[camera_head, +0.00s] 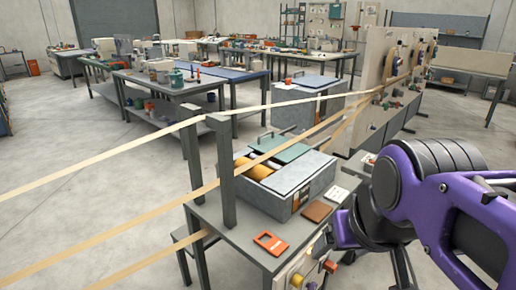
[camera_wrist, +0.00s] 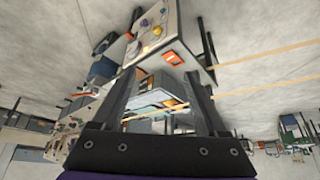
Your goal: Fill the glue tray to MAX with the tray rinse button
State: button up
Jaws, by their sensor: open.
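The likely glue tray is a grey box (camera_head: 290,192) on the near table, with yellow-orange rollers and a teal cover (camera_head: 285,150) on top. It also shows, upside down, in the wrist view (camera_wrist: 150,84). I cannot read its liquid level or a MAX mark. A front panel (camera_head: 290,270) below the tabletop carries several small coloured buttons or knobs, including a red-yellow one (camera_head: 297,280). The panel also shows in the wrist view (camera_wrist: 160,20). I cannot tell which is the tray rinse button. My gripper (camera_wrist: 162,76) is open and empty, its fingers apart, close to the table's right front side.
An orange-framed item (camera_head: 271,243) and a brown pad (camera_head: 317,211) lie on the near tabletop. Tan strips (camera_head: 110,150) stretch across past two dark posts (camera_head: 227,170). A tall winder panel (camera_head: 375,80) stands behind right. Open floor (camera_head: 90,170) lies to the left.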

grip_shut()
dwell(1.5)
